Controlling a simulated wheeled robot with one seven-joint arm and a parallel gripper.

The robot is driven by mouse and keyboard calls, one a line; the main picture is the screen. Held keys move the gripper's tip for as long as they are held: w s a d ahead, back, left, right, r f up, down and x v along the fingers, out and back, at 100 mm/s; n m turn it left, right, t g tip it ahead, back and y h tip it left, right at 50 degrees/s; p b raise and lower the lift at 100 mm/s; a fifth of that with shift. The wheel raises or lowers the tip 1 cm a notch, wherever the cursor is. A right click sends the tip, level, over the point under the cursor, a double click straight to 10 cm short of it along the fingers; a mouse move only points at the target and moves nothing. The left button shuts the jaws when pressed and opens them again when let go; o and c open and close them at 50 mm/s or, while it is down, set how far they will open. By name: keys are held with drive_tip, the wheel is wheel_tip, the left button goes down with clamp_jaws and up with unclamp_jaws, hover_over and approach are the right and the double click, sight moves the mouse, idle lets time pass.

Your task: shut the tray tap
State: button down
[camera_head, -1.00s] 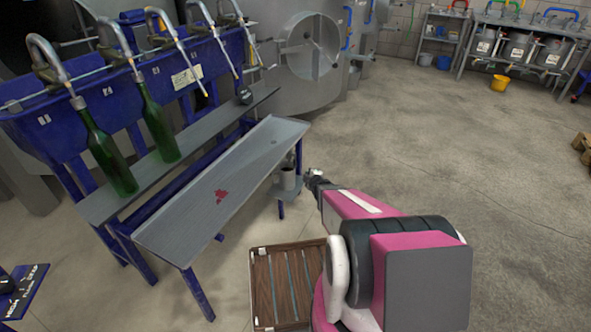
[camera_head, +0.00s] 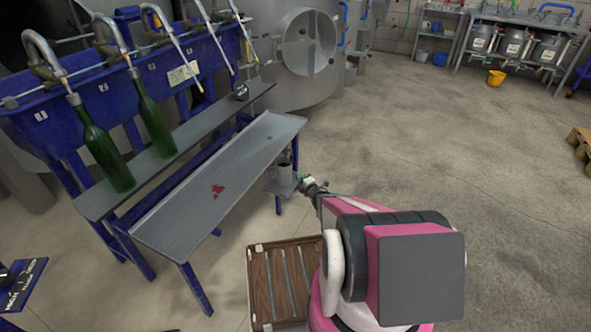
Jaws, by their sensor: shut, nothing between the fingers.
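The long grey drip tray (camera_head: 240,160) slopes along the front of the blue filling stand, with a red splash on its surface. I cannot make out the tray tap; the tray's right end and my gripper crowd that spot. My gripper (camera_head: 301,179) is at the tray's right end, low beside a small metal pot (camera_head: 283,171) on a little shelf (camera_head: 279,188). Its fingers are small in this view and partly merge with the background. They are shut with nothing visible held. I cannot tell whether they touch the shelf or a tap.
Two green bottles (camera_head: 105,155) (camera_head: 155,125) stand on the shelf behind the tray, under curved filler spouts. A wooden slatted crate (camera_head: 286,284) lies on the floor below my arm. The floor to the right is open, with a yellow bucket (camera_head: 496,78) far off.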

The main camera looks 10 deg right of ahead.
drive_tip(key=w+d+x, duration=0.1)
drive_tip(key=d+x, duration=0.1)
drive_tip(key=x, duration=1)
drive_tip(key=shift+w+d, duration=0.2)
drive_tip(key=shift+w, duration=0.1)
